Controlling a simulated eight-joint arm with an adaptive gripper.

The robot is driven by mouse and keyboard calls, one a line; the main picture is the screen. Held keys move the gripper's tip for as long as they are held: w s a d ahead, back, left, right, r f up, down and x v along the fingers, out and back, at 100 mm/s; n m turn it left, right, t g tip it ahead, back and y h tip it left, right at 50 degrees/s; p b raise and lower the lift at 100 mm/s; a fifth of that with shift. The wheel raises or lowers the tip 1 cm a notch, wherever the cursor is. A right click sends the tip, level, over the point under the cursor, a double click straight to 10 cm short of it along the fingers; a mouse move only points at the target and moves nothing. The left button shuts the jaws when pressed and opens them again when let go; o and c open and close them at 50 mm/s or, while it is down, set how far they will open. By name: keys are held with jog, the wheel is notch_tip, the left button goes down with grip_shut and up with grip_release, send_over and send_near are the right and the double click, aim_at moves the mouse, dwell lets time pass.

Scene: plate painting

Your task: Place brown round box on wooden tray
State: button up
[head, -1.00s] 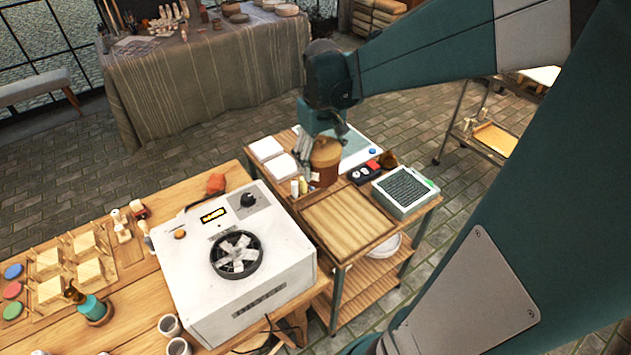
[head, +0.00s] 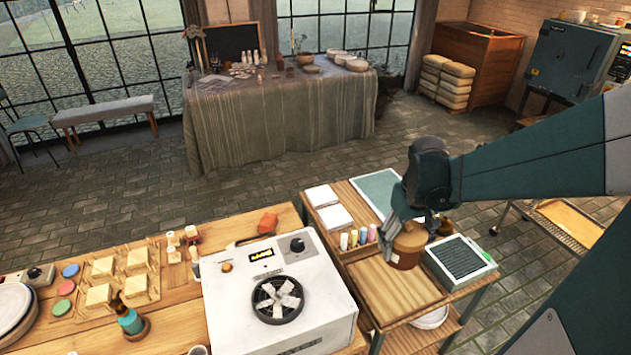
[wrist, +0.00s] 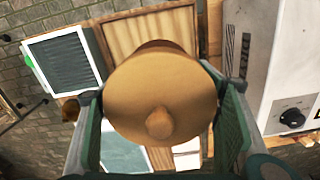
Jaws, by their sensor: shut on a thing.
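The brown round box (head: 408,250) has a tan knobbed lid. In the wrist view its lid (wrist: 160,90) fills the middle, with a green finger on each side. My gripper (head: 402,222) is shut on it and holds it upright over the back part of the wooden tray. The wooden tray (head: 385,296) is a shallow, rimmed wooden rectangle on the small cart; its slatted surface also shows in the wrist view (wrist: 126,38). The box's underside is hidden, so I cannot tell whether it touches the tray.
A dark-screened grey box (head: 460,262) stands right of the tray. A white fan machine (head: 275,290) stands to the left. The tray's front part is bare.

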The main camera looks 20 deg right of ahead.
send_over(391, 288)
jog(key=shift+d+f, duration=0.1)
jog(key=shift+f, duration=2.85)
jog(key=shift+f, duration=0.1)
jog(key=shift+f+b, duration=0.55)
jog(key=shift+f, duration=2.25)
jog(key=shift+f+b, duration=0.45)
jog(key=shift+f, duration=1.65)
jog(key=shift+f, duration=0.2)
jog(key=o, duration=1.1)
